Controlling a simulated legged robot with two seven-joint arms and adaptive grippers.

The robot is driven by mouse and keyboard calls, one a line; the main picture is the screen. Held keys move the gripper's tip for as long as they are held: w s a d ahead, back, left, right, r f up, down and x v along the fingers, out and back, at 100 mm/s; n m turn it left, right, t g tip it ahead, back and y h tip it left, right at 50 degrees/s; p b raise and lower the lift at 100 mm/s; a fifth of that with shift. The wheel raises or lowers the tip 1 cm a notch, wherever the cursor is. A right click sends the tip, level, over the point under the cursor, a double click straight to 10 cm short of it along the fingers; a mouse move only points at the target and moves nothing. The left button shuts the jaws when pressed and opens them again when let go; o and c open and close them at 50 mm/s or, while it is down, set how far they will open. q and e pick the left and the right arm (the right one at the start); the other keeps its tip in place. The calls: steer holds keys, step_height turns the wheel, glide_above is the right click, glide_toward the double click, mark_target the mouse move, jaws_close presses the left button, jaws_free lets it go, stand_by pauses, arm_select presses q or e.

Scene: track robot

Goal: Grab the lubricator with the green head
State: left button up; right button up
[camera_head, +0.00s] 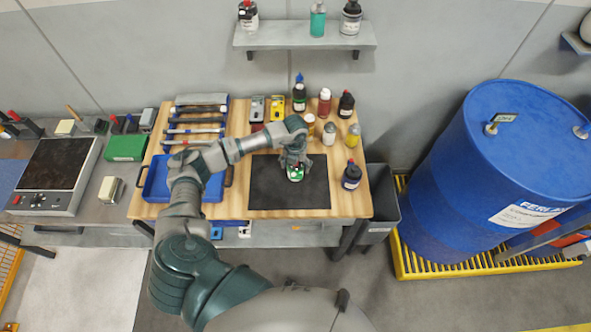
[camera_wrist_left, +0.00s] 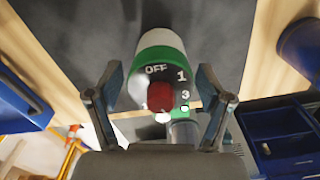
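The lubricator with the green head (camera_head: 296,175) stands on the black mat (camera_head: 262,193) on the wooden bench top. In the left wrist view the lubricator (camera_wrist_left: 161,67) shows a white body, a green band and a dark dial face with a red knob, marked OFF, 1 and 3. My left gripper (camera_head: 294,161) is right at the lubricator, hiding part of it in the head view. In the wrist view its fingers (camera_wrist_left: 160,82) are spread on both sides of the head, with a gap on each side. My right gripper is not in view.
Several bottles, including a dark one (camera_head: 351,176) and a yellow-topped one (camera_head: 353,135), stand right of and behind the mat. A blue tray (camera_head: 157,190) lies left under my arm. A grey bin (camera_head: 380,222) and a blue drum (camera_head: 470,190) stand to the right.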

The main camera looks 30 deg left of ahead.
arm_select(q)
steer(key=c, duration=1)
steer(key=shift+r, duration=0.1)
